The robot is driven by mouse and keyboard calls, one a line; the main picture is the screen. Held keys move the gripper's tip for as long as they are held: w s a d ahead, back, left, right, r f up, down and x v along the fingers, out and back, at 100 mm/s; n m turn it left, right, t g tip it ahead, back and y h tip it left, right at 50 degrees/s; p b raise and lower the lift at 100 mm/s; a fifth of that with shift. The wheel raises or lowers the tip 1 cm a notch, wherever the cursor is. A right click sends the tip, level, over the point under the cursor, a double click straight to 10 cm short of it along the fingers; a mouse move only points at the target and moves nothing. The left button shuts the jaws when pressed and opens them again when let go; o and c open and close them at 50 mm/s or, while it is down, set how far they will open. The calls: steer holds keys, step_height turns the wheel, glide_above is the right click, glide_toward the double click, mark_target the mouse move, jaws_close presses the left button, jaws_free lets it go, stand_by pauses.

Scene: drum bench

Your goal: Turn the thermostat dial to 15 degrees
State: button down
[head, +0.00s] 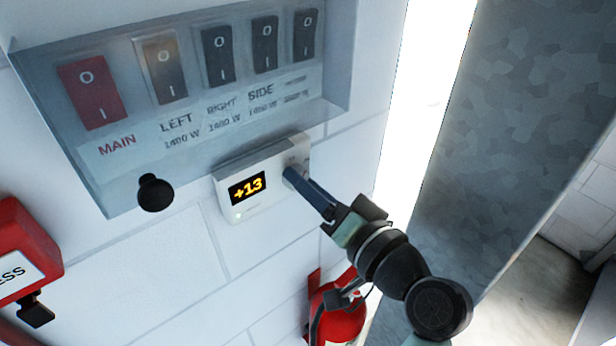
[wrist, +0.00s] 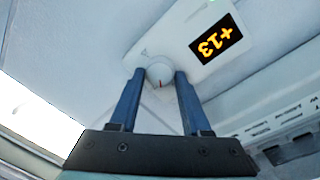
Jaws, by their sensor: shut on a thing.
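The thermostat (head: 235,211) is a white box on the wall below the switch panel. Its orange display (head: 248,188) reads +13. The round white dial with a red mark (wrist: 160,72) sits at the box's end; in the head view my fingers partly hide it. My gripper (head: 290,178) reaches in from the lower right. In the wrist view its two blue fingers (wrist: 158,78) stand on either side of the dial, shut on it. The display also shows in the wrist view (wrist: 215,40), upside down and reading +13.
A clear-covered switch panel (head: 215,140) with MAIN, LEFT, RIGHT and SIDE switches is just above, with a black knob (head: 155,193) at its lower edge. A red box (head: 25,250) is at left. A red extinguisher (head: 340,318) hangs below my arm. A grey column (head: 510,120) stands right.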

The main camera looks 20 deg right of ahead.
steer(key=shift+m+p, duration=1.05)
steer(key=shift+m, duration=0.95)
steer(key=shift+c, duration=1.8)
jaws_free()
steer(key=shift+d, duration=0.1)
steer(key=b+v, duration=0.4)
steer(key=v, duration=0.8)
steer(key=shift+s+d+r+b, duration=0.15)
steer(key=shift+s+d+b, duration=0.15)
steer(key=shift+s+b, duration=0.05)
